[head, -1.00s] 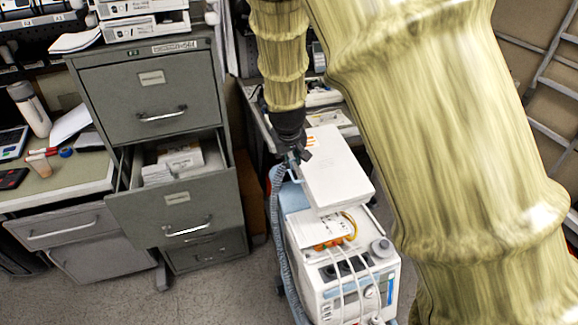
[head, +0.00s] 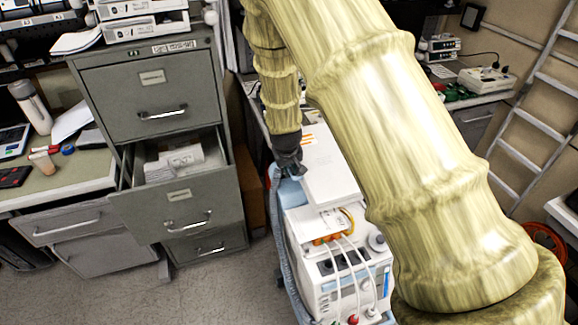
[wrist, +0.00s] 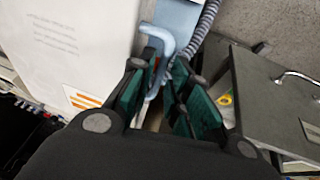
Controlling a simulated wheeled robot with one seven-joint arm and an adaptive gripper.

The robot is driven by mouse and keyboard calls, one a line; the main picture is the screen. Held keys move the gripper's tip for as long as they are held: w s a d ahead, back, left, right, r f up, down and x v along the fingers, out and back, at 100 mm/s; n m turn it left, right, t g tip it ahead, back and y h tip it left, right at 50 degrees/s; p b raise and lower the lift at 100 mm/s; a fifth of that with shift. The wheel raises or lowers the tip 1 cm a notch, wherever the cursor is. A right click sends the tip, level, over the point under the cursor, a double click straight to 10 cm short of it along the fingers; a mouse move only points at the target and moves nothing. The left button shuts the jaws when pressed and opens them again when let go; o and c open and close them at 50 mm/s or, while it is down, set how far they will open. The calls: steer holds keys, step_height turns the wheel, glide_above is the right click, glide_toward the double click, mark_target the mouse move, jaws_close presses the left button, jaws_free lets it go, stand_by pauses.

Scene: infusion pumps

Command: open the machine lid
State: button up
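The machine (head: 335,262) is a white unit with knobs, cables and a light-blue side, standing on the floor right of the filing cabinet. Its white, flat, box-like lid (head: 325,178) lies over the top, partly hidden by my arm. My gripper (head: 288,170) is at the lid's left edge. In the wrist view, the lid (wrist: 70,50) fills the left side, and a light-blue hooked handle (wrist: 172,45) stands beside it. My gripper (wrist: 166,72) has its green-padded fingers apart, with the handle at or between the fingertips. Contact cannot be told.
A grey filing cabinet (head: 150,95) with an open drawer (head: 170,200) stands close on the left. A ribbed grey hose (head: 279,225) runs down the machine's left side. Clear floor lies in front. A ladder (head: 535,120) leans at the right.

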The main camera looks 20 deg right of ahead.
steer(key=shift+w+f, duration=0.1)
steer(key=shift+f, duration=0.25)
jaws_close()
steer(key=shift+w+r, duration=0.1)
steer(key=shift+r, duration=0.05)
